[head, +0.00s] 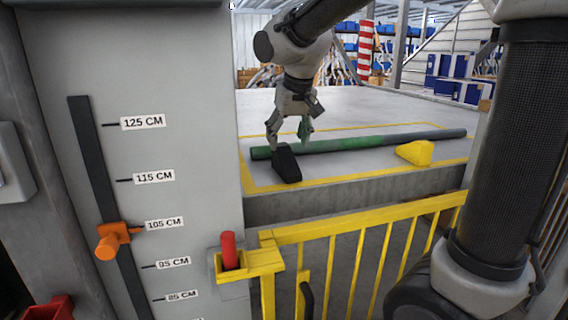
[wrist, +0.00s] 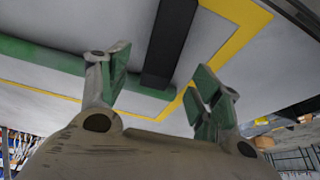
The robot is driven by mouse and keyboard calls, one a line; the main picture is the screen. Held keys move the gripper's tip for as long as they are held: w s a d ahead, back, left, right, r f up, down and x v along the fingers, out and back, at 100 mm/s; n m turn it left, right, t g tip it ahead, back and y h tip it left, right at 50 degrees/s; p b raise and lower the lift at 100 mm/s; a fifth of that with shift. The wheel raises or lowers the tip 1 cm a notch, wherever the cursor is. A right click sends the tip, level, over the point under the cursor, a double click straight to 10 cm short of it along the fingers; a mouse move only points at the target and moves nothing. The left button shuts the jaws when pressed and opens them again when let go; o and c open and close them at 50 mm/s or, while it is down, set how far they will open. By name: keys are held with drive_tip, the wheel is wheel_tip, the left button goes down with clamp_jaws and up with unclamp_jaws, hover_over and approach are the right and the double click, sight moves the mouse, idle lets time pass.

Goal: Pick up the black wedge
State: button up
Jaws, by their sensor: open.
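The black wedge (head: 286,164) sits on the grey platform at the near left end of a long green-and-dark pipe (head: 355,143), close against it. My gripper (head: 289,140) points down just above and behind the wedge, with its fingers apart and nothing between them that I can make out as held. In the wrist view, the open fingers (wrist: 157,76) frame the dark wedge (wrist: 171,42), which lies beyond the tips, next to the green pipe (wrist: 50,58). Whether a fingertip touches the wedge or the pipe cannot be told.
A yellow wedge (head: 416,153) sits beside the pipe to the right. A yellow line borders the work area on the platform (head: 350,188). A yellow railing (head: 365,230) runs in front, below the platform edge. A grey panel with a height scale (head: 150,60) stands at left.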

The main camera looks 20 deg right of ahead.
sight(285, 152)
drive_tip(key=x, duration=0.6)
drive_tip(key=shift+f, duration=0.15)
drive_tip(key=c, duration=1.2)
